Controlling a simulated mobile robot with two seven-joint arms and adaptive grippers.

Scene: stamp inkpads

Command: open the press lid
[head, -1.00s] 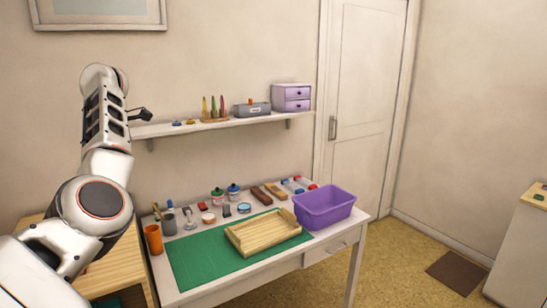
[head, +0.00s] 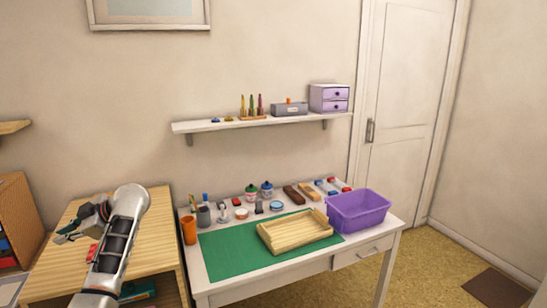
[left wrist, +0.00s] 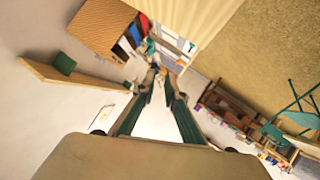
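My left gripper (head: 66,234) is over the light wooden table at the left in the head view, with its arm in front of part of that table. In the left wrist view its two long fingers (left wrist: 162,82) stand apart with nothing between them, so it is open. I cannot make out a press or its lid for sure. A small red thing (head: 92,254) shows on the wooden table close below the gripper, partly hidden by my arm; I cannot tell what it is. My right gripper is not in view.
The wooden table (head: 157,240) abuts a white desk with a green mat (head: 222,253), a wooden tray (head: 270,243), a purple bin (head: 358,210) and an orange cup (head: 189,231). A wall shelf (head: 215,125) hangs above. An orange-brown cabinet (head: 18,205) stands far left.

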